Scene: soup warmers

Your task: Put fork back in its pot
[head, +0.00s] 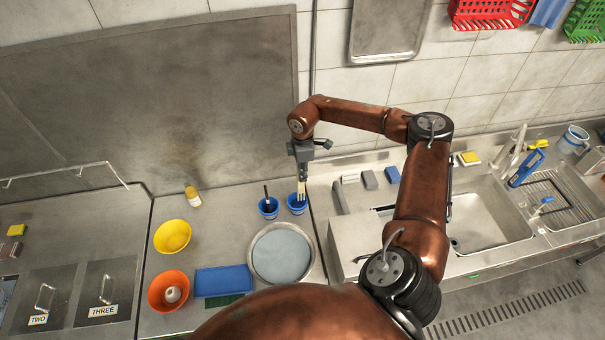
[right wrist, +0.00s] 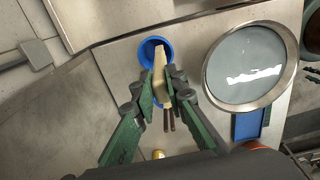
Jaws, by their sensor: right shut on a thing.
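My right gripper (head: 302,168) is shut on the fork (head: 301,189), which points down at the right-hand blue pot (head: 297,207). The fork overlaps the pot's rim in the head view; I cannot tell whether its tip is inside. In the right wrist view the green fingers (right wrist: 164,90) pinch the fork's pale handle (right wrist: 175,78), and the blue pot (right wrist: 147,52) lies partly behind it. A second blue pot (head: 268,211) stands just left with a dark-handled utensil (head: 266,191) in it. My left gripper is not in view.
A round grey-topped pan (head: 311,262) sits close in front of the pots. A blue tray (head: 223,281), an orange bowl (head: 160,302), a yellow bowl (head: 172,236) and a yellow-labelled bottle (head: 192,196) stand to the left. A sink (head: 485,225) is at the right.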

